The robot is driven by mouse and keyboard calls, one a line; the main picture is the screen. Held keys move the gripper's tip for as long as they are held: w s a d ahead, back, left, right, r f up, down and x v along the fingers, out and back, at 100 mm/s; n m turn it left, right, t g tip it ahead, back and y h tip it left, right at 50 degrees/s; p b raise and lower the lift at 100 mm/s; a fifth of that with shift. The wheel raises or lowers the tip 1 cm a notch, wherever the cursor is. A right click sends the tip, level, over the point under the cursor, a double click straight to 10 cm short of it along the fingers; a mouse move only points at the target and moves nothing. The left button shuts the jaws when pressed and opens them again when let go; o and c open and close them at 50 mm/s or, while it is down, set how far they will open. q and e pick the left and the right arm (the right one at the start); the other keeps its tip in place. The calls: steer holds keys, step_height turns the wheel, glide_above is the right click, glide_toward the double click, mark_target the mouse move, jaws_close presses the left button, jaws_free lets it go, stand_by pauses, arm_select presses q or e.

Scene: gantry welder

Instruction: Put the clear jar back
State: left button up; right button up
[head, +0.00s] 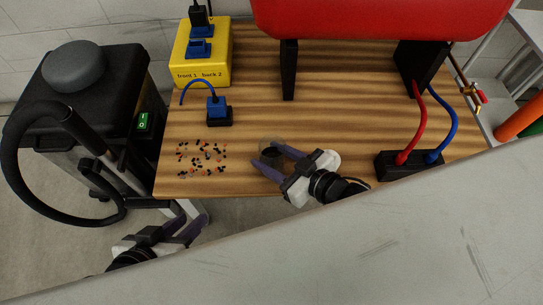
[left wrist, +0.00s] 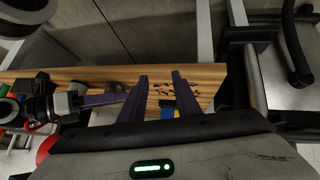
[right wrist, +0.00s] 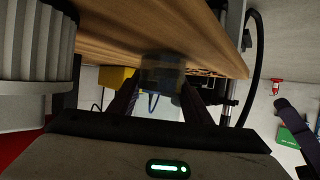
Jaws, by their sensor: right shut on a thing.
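The clear jar (head: 272,150) is a see-through, greyish cylinder with something dark in its lower part, near the front edge of the wooden table (head: 330,120). My right gripper (head: 265,156) is shut on it, one finger on each side. In the right wrist view the jar (right wrist: 162,72) sits between the fingertips, close to the wood. I cannot tell whether it touches the tabletop. My left gripper (head: 191,220) is empty and open, low in front of the table's left front corner. In the left wrist view its fingers (left wrist: 160,82) stand apart.
Small black and orange bits (head: 203,158) lie scattered left of the jar. Behind them are a blue plug in a black block (head: 218,110) and a yellow box (head: 202,62). A black socket block (head: 408,164) with red and blue hoses is at right. A red tank (head: 380,18) stands behind.

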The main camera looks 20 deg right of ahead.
steer(key=o, duration=0.7)
steer(key=shift+f, duration=0.15)
steer(key=o, duration=0.5)
steer(key=shift+s+d+r, duration=0.15)
steer(key=shift+r, duration=0.15)
arm_select(q)
steer(key=a+r+p, duration=0.1)
steer(key=p, duration=0.1)
steer(key=a+n+t+y+p, duration=0.1)
steer(key=p, duration=0.1)
steer(key=shift+s+a+r, duration=0.2)
steer(key=shift+s+r, duration=0.1)
steer(key=shift+r, duration=0.05)
arm_select(e)
steer(key=v, duration=1.1)
steer(key=shift+s+d+r, duration=0.1)
steer(key=shift+s, duration=0.15)
